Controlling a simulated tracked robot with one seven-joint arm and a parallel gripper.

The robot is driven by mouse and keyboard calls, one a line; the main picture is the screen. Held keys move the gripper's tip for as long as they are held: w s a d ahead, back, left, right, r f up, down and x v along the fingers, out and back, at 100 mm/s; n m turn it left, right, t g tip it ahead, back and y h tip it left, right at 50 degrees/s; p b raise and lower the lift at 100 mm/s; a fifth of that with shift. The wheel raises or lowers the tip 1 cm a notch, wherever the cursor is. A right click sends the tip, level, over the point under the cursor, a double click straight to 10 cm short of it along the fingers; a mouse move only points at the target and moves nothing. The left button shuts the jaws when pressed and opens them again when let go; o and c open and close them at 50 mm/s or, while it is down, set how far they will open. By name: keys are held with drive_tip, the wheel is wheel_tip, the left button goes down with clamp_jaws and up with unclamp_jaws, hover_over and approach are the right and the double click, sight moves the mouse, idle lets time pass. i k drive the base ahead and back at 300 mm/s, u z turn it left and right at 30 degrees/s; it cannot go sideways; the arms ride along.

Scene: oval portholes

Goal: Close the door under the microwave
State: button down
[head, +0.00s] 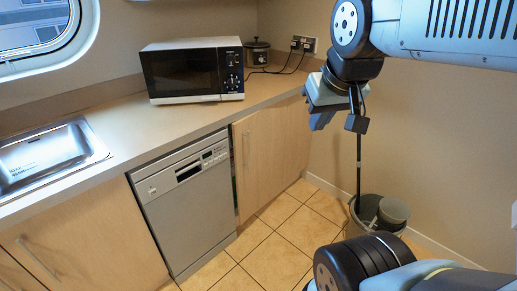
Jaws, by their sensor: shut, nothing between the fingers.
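The pale wooden cabinet door (275,155) is below the counter, under and to the right of the microwave (193,70). Its vertical bar handle (245,146) is near its left edge. A narrow dark gap with a bit of green shows between that edge and the dishwasher, so the door looks slightly ajar. My gripper (318,123) is shut and empty, pointing down in the upper right. In the picture it is beside the door's upper right corner. It looks apart from the door, but the distance is hard to judge.
A dishwasher (190,205) stands left of the door. A sink (45,158) is in the counter (140,125). A grey bin (375,215) with a pole is on the right. Tiled floor (275,262) before the door is clear.

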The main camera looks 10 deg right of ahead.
sight(258, 137)
drive_tip(key=z, duration=0.6)
drive_tip(key=k, duration=1.15)
drive_tip(key=u, duration=0.5)
drive_tip(key=i, duration=1.65)
drive_tip(key=z, duration=0.05)
